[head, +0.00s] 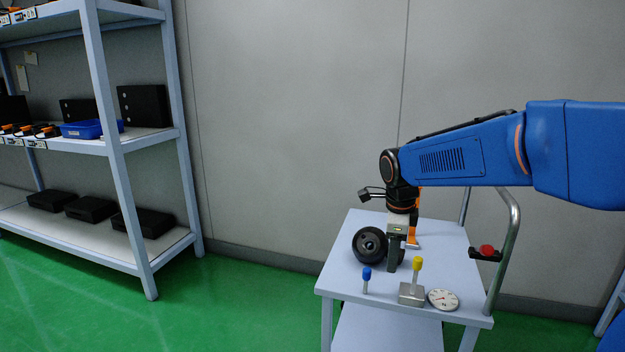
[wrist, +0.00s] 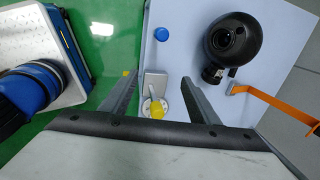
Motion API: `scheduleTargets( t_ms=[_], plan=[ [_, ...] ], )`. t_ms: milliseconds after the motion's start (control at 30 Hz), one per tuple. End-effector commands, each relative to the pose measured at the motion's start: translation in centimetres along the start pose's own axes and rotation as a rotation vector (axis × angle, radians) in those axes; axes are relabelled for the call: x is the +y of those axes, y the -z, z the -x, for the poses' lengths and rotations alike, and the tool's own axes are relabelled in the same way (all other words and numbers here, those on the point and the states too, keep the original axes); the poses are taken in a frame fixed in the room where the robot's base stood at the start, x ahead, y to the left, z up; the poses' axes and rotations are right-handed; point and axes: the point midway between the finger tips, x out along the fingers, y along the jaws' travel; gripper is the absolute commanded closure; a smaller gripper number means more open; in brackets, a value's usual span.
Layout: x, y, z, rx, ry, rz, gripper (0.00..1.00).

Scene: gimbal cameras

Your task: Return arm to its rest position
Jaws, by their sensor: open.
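My blue arm reaches in from the right in the head view, with my gripper (head: 398,255) pointing down over the cart's pale top (head: 345,245). In the wrist view my gripper (wrist: 160,95) has its two fingers spread wide apart, with nothing held between them. A grey block with a yellow-capped post (head: 411,290) stands on the cart; it also shows between the fingers in the wrist view (wrist: 155,85). A black round camera-like device (head: 369,245) sits beside the gripper, and it shows at the upper right in the wrist view (wrist: 234,40).
A blue-capped pin (head: 366,278) and a round white dial (head: 443,299) stand near the cart's front edge. An orange bracket (head: 413,240) is behind the gripper. The cart's metal handle (head: 508,240) with a red button (head: 487,250) rises at right. A shelf rack (head: 125,150) stands left, with open green floor between.

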Motion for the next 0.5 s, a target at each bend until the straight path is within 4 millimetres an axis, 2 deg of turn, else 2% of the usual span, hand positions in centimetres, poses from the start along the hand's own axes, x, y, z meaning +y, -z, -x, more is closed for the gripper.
scheduleTargets(
  t_ms=[267,500],
  plan=[
    [1.9,1.8,1.2,-0.011,0.015,0.138,0.45],
    [4.6,4.1,2.6,-0.023,0.040,0.334,0.45]
  ],
)
